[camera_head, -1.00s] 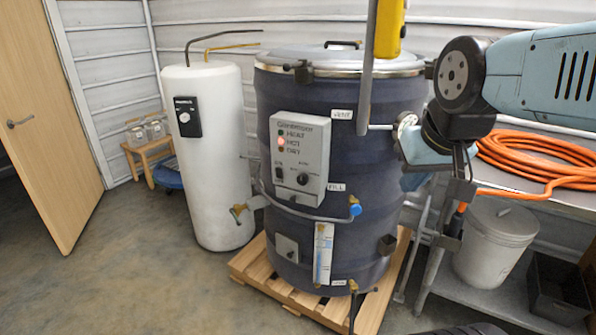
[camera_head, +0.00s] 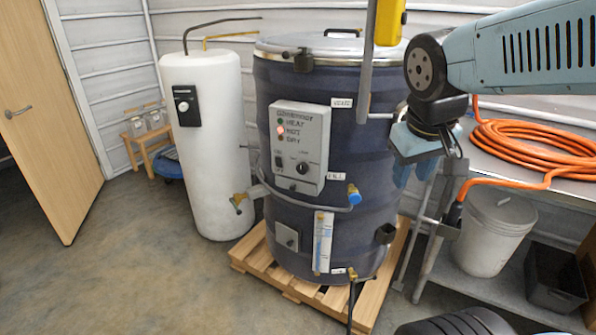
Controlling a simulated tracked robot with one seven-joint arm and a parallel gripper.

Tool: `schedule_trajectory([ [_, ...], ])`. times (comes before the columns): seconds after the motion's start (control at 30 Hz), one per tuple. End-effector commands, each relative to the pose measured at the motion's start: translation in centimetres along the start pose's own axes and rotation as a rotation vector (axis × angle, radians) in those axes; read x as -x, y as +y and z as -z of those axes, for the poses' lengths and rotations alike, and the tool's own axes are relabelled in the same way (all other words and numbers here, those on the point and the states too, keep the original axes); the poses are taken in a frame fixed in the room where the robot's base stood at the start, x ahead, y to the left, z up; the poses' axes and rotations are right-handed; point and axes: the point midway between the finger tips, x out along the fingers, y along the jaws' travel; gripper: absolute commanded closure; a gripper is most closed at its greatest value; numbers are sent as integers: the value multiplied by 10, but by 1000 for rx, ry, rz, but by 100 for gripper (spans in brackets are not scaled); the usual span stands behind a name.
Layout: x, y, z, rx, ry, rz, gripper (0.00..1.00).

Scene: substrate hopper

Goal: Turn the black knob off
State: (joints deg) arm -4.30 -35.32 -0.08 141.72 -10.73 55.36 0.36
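The black knob (camera_head: 302,168) is on the lower right of the grey control panel (camera_head: 313,120) on the front of the dark drum (camera_head: 390,100). A black switch (camera_head: 278,161) is left of the knob. On the panel, the light beside HOT (camera_head: 281,130) glows red. My gripper (camera_head: 412,172) hangs pointing down in front of the drum's right edge, to the right of the panel and apart from the knob. Its light blue fingers are small and partly merge with the background, so their opening is unclear. I see nothing held in it.
A blue-handled valve (camera_head: 354,195) and pipe sit below the panel. The drum rests on a wooden pallet (camera_head: 375,290). A white tank (camera_head: 215,150) stands left. An orange hose (camera_head: 530,150) lies on the right bench.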

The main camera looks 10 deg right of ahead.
Motion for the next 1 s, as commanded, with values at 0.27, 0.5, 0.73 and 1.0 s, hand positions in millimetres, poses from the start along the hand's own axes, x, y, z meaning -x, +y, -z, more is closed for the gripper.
schedule_trajectory([
  [0.27, -41, 14, 27, 270, -211, -169, 35],
  [0.5, -73, 20, 58, 511, -358, -331, 31],
  [0.73, -104, 17, 95, 752, -467, -500, 31],
  [1.0, -143, -6, 146, 1043, -553, -713, 31],
])
